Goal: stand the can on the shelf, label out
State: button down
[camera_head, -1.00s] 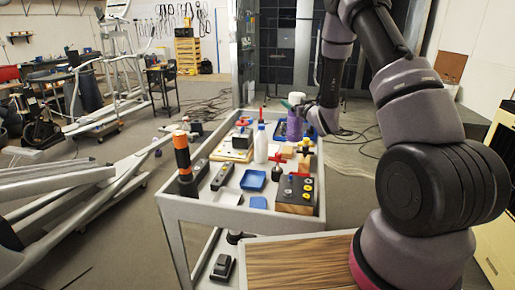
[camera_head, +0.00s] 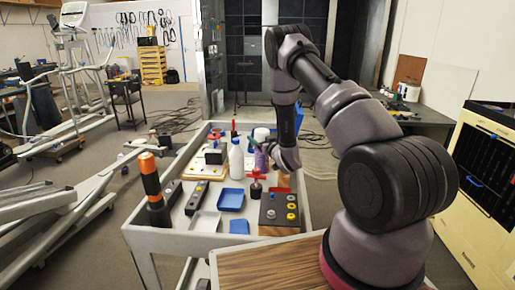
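A purple cylinder (camera_head: 261,159), possibly the can, stands toward the back right of the grey cart's top. No label can be made out on it. My gripper (camera_head: 283,160) is at the end of my arm, just right of the purple cylinder and low over the cart. Its fingers are too small and hidden to show whether they are open or touching the cylinder. I cannot tell which surface is the task's shelf.
The cart (camera_head: 165,240) holds a white bottle (camera_head: 236,160), a blue tray (camera_head: 231,199), a black block with coloured knobs (camera_head: 280,210) and an upright orange-topped tool (camera_head: 150,178). A cream cabinet (camera_head: 490,180) stands at the right. Exercise machines occupy the left floor.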

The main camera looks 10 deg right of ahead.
aim_at(261, 160)
jog(key=shift+f, duration=1.9)
grip_release()
jog(key=shift+f, duration=0.1)
